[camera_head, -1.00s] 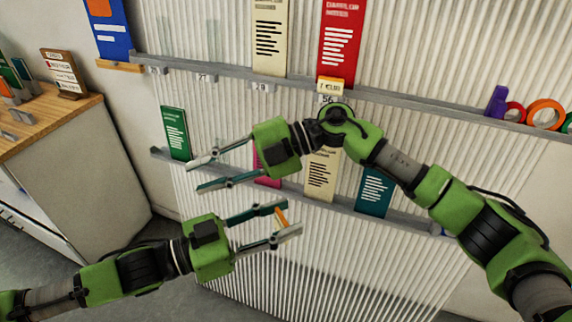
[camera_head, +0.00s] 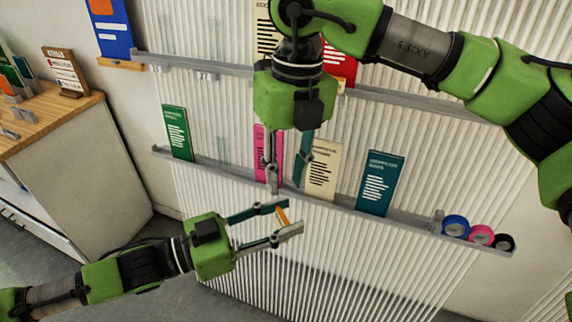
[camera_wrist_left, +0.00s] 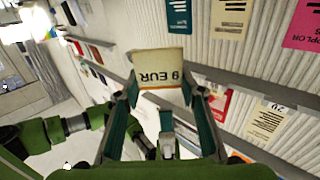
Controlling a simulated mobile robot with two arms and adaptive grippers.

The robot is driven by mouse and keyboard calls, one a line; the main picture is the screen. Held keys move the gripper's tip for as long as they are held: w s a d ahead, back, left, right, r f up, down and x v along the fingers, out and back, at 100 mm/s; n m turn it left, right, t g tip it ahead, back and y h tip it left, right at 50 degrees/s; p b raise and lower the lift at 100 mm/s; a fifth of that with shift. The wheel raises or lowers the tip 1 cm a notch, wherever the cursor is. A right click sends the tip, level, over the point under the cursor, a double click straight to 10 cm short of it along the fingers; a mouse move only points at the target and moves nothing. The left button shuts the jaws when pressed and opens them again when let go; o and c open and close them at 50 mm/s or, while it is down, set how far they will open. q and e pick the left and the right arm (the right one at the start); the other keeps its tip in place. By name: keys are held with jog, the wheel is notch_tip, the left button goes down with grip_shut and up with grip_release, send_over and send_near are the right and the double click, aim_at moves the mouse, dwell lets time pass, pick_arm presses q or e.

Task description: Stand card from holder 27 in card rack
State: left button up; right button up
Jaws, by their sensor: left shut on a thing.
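My left gripper (camera_head: 281,220) is low in front of the ribbed wall, shut on a small card with an orange edge (camera_head: 283,215). In the left wrist view the card (camera_wrist_left: 160,75) is cream and reads "9 EUR", upside down, between the fingertips (camera_wrist_left: 160,95). The label 27 (camera_head: 202,76) is on the upper rail, and no price card shows at it. My right gripper (camera_head: 286,186) points down before the lower rail, fingers apart and empty. A stand with upright cards (camera_head: 22,70) is on the wooden counter; I cannot tell if it is the card rack.
The upper rail (camera_head: 400,97) and lower rail (camera_head: 335,208) hold tall banners. Tape rolls (camera_head: 455,226) sit at the lower rail's right end. A wooden sign (camera_head: 65,72) stands on the counter (camera_head: 50,118). The floor between counter and wall is clear.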

aim_at(282, 214)
jog(key=f, duration=1)
jog(key=shift+s+a+f, duration=0.1)
jog(key=shift+s+a, duration=0.1)
jog(key=shift+a, duration=0.2)
grip_shut()
pick_arm(q)
jog(key=o, duration=0.8)
